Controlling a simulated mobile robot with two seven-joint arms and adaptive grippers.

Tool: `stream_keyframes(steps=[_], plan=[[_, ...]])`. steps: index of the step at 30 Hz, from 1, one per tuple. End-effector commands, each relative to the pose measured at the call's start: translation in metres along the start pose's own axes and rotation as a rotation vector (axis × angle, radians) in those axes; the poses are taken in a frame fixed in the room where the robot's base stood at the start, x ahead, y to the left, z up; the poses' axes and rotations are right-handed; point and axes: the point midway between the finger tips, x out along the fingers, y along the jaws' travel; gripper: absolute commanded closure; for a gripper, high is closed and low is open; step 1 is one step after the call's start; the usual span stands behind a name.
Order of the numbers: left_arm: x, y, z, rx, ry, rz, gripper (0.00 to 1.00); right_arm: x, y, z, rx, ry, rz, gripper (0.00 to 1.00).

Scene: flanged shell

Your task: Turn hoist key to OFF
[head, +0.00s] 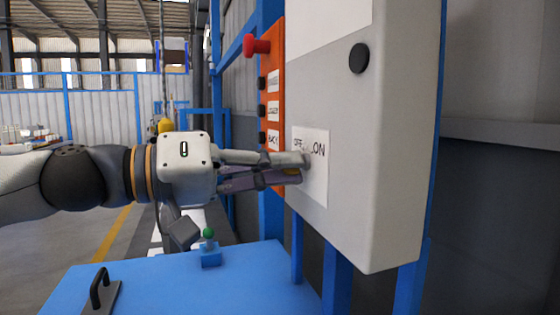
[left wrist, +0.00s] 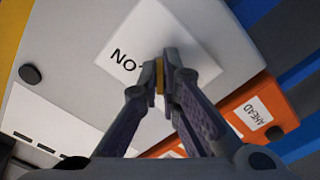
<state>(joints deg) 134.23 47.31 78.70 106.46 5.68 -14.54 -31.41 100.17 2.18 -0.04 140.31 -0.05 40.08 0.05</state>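A white label (head: 316,185) marked OFF at left and ON at right is on the front of a grey box (head: 395,150). My left gripper (head: 298,166) reaches in from the left, its fingertips at this label between the two words. In the left wrist view, the fingertips (left wrist: 168,72) are closed around a small yellow piece, the hoist key (left wrist: 159,77), in front of the label (left wrist: 128,50). The fingers hide most of the key, and I cannot tell exactly which way it points. My right gripper is not in view.
An orange panel (head: 271,120) with a red button (head: 256,46) and several black buttons stands just left of the box. A black knob (head: 359,58) is higher on the box.

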Motion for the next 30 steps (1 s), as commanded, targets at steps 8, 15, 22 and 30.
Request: stream_keyframes(steps=[8,15,22,30], plan=[[-0.0001,0.0004,-0.0007,-0.028,0.002,0.0,1.0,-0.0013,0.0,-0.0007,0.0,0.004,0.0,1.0],[-0.0001,0.0002,-0.0007,-0.028,0.002,0.0,1.0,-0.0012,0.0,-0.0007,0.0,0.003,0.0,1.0],[-0.0001,0.0002,-0.0005,-0.028,0.001,0.0,0.75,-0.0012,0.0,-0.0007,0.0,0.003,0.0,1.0],[-0.0044,-0.0002,-0.0008,-0.027,0.002,-0.001,0.75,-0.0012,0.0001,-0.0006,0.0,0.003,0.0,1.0]])
